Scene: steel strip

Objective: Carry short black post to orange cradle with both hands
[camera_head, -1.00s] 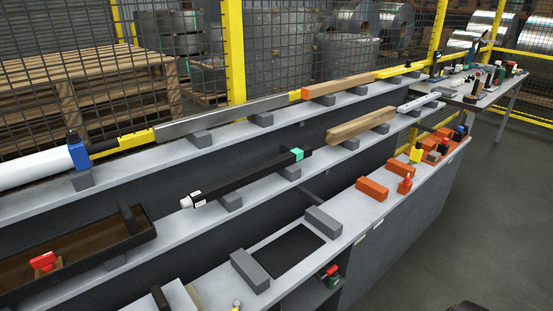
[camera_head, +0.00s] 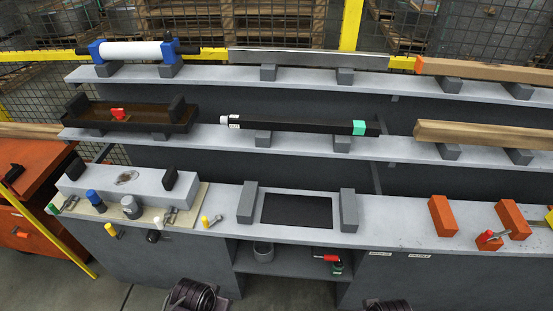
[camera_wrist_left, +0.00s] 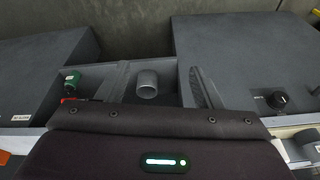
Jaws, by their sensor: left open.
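The short black post (camera_head: 300,125) lies level on the middle shelf, with a white cap at its left end and a green band near its right end. It rests on grey support blocks. The orange cradle (camera_head: 443,215) shows as two separate orange blocks on the front counter at right, the other block (camera_head: 513,220) having a red-handled item against it. My left gripper (camera_wrist_left: 160,85) is open and empty in the left wrist view, apart from the post. Only dark parts of my arms show at the bottom of the head view; my right gripper is not seen.
Grey blocks flank a black mat (camera_head: 296,210) on the counter. A grey cup (camera_head: 263,250) stands in the cubby below and also shows in the left wrist view (camera_wrist_left: 147,83). A brown tray (camera_head: 150,130) and wooden beam (camera_head: 480,136) flank the post.

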